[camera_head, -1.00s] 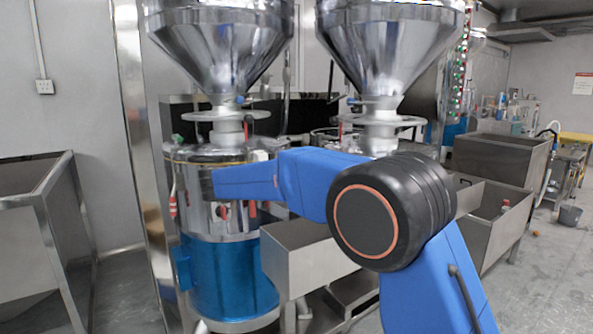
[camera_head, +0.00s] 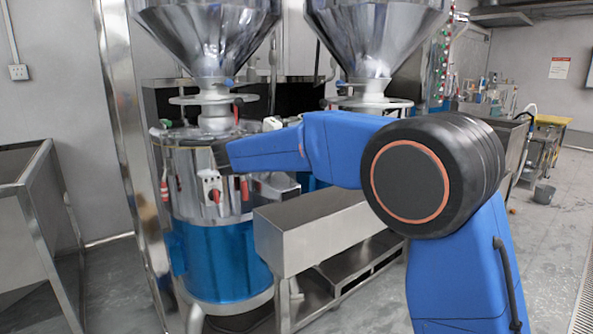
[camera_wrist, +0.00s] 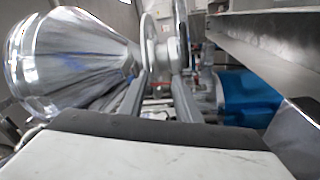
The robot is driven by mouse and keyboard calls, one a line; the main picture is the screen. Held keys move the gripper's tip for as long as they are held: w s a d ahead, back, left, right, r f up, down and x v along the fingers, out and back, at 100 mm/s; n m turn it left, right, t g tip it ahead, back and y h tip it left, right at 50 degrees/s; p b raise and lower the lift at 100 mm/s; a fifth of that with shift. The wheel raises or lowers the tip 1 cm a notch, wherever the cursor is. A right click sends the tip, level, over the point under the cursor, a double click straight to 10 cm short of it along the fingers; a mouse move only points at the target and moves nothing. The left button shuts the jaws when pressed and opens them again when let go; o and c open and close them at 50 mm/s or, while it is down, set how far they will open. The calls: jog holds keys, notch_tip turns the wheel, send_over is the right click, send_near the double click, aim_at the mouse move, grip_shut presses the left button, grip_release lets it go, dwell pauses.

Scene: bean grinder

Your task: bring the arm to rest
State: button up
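My blue arm (camera_head: 345,150) reaches left across the head view to the left grinder. My gripper (camera_head: 222,152) is a small dark shape in front of the grinder's upper steel body, partly hidden by the arm. In the wrist view two grey fingers (camera_wrist: 160,82) stand apart, with a gap between them and nothing seen held. The left grinder has a steel upper body (camera_head: 187,185) and a blue lower drum (camera_head: 215,262), which also shows in the wrist view (camera_wrist: 247,95). A red switch (camera_head: 214,195) is on its front, just below my gripper; I cannot tell whether they touch.
A steel hopper (camera_head: 205,35) stands above the left grinder and a second hopper (camera_head: 375,35) to its right. A steel trough (camera_head: 310,235) lies below my arm. A steel bin (camera_head: 25,205) stands at the left.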

jog(key=w+d+r+t+y, duration=0.2)
jog(key=d+r+t+y, duration=0.4)
jog(key=r+y, duration=0.15)
jog(key=s+d+n+t+y, duration=0.1)
jog(key=s+d+n+y, duration=0.15)
jog(key=s+y, duration=0.35)
jog(key=s+d+f+m+g, duration=0.2)
jog(key=s+d+f+g, duration=0.3)
jog(key=s+f, duration=0.7)
jog(key=s+d+f+m+g+y, duration=0.1)
jog(key=s+d+f+g, duration=0.3)
jog(key=s+f, duration=0.9)
jog(key=s+d+f+m+g, duration=0.4)
jog(key=s+d+f, duration=0.5)
jog(key=s, duration=1)
notch_tip(320, 180, down, 3)
jog(key=shift+s+f+g, duration=0.15)
jog(key=shift+s+g, duration=0.05)
jog(key=shift+g, duration=0.6)
jog(key=shift+o, duration=0.2)
jog(key=shift+a, duration=0.1)
